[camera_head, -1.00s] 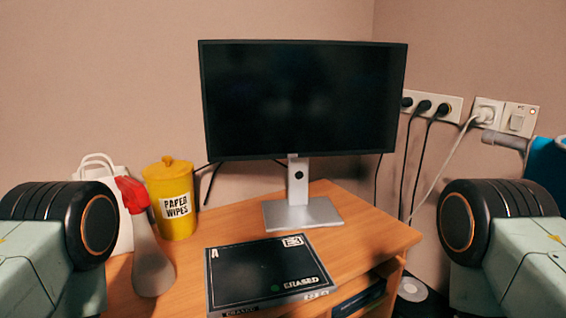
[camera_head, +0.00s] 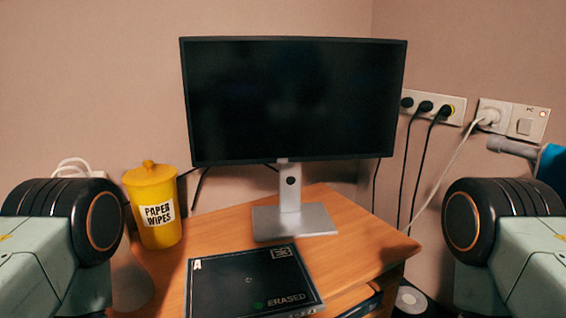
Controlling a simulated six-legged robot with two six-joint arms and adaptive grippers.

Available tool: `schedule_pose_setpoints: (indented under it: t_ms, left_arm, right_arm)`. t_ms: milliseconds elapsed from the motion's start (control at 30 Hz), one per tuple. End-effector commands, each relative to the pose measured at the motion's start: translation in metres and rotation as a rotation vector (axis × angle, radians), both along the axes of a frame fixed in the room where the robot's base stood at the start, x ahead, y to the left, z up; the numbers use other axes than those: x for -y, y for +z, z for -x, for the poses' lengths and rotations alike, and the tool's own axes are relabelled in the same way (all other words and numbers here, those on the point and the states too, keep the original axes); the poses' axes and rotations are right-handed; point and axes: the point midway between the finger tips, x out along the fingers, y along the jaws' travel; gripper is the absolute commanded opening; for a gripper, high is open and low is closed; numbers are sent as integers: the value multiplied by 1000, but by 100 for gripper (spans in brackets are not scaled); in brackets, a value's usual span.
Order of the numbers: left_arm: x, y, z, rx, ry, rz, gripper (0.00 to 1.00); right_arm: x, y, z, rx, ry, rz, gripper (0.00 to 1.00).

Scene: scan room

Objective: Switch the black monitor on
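The black monitor (camera_head: 290,100) stands on a silver stand (camera_head: 294,219) on the wooden desk, in the middle of the head view. Its screen is dark. Any power button on it is too small to tell. Black round parts of my two arms show at the lower left and lower right, well apart from the monitor. Neither gripper's fingers are in view.
A yellow paper wipes tub (camera_head: 154,207) stands on the desk (camera_head: 355,240), left of the monitor. A flat black box marked ERASED (camera_head: 235,285) lies in front. Wall sockets (camera_head: 428,107) with several cables and a switch (camera_head: 524,126) are at right.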

Motion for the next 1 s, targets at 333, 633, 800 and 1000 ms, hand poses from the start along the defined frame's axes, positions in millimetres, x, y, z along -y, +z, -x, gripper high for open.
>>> schedule_pose_setpoints:
  t_ms: [333,633,800,1000]
  left_arm:
    - [0,0,0,0,0,0,0]
    - [0,0,0,0,0,0,0]
    - [0,0,0,0,0,0,0]
    - [0,0,0,0,0,0,0]
  right_arm:
    - [0,0,0,0,0,0,40]
    - [0,0,0,0,0,0,40]
    - [0,0,0,0,0,0,40]
    - [0,0,0,0,0,0,40]
